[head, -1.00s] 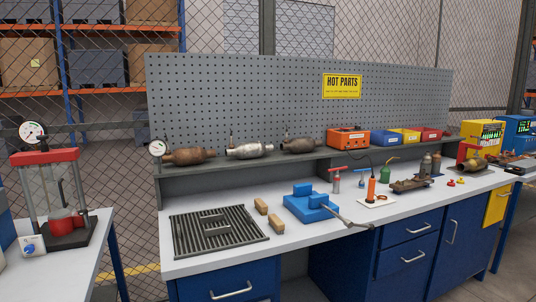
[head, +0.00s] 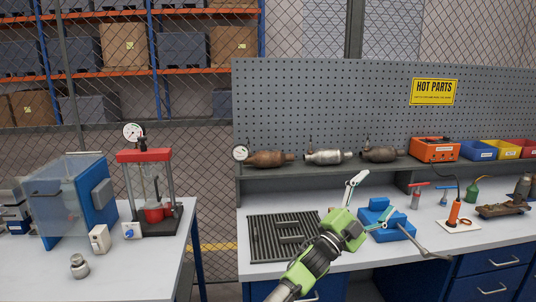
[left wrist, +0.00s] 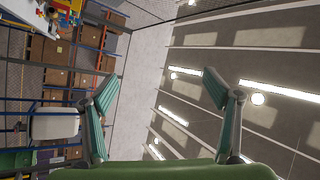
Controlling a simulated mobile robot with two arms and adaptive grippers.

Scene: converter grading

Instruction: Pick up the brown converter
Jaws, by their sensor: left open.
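The brown converter (head: 268,159) lies on the raised shelf at its left end, below the pegboard. A silver converter (head: 325,157) and a darker grey-brown converter (head: 382,155) lie to its right. My left gripper (head: 375,199) is open and empty above the workbench, in front of the shelf and to the right of the brown converter. In the left wrist view its spread fingers (left wrist: 157,78) have nothing between them, and no converter shows there. My right gripper is not in view.
The shelf (head: 340,168) has a small gauge (head: 240,153) at its left end. A slatted grate (head: 265,240) and a blue vise (head: 388,226) are on the bench near my left arm. A red-topped press (head: 145,156) stands on the left table.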

